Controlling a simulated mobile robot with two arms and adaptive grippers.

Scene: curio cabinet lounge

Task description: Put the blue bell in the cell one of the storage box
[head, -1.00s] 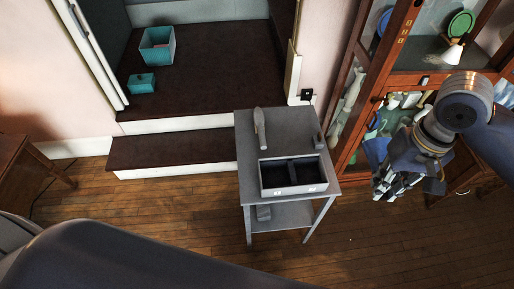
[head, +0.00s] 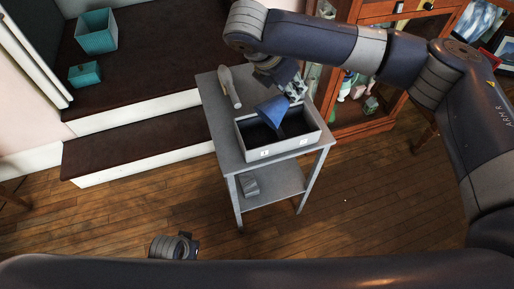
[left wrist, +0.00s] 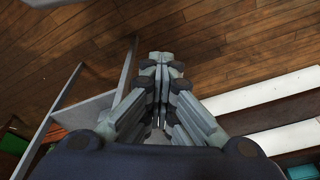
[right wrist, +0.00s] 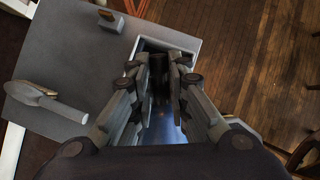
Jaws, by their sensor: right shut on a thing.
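The blue bell (head: 271,110) is in my right gripper (head: 291,92), tilted, over the grey storage box (head: 292,147). In the right wrist view my right gripper (right wrist: 160,62) points down into the box (right wrist: 185,38), with a bluish surface between the fingers. My left gripper (left wrist: 161,60) has its fingertips together, empty, above the wooden floor.
The box stands on a grey side table (head: 222,125) with a trowel-like tool (head: 230,88) beside it. A lower shelf holds a small grey object (head: 249,185). Teal boxes (head: 97,32) sit on the dark steps at left. A glass-fronted cabinet (head: 365,125) stands behind at right.

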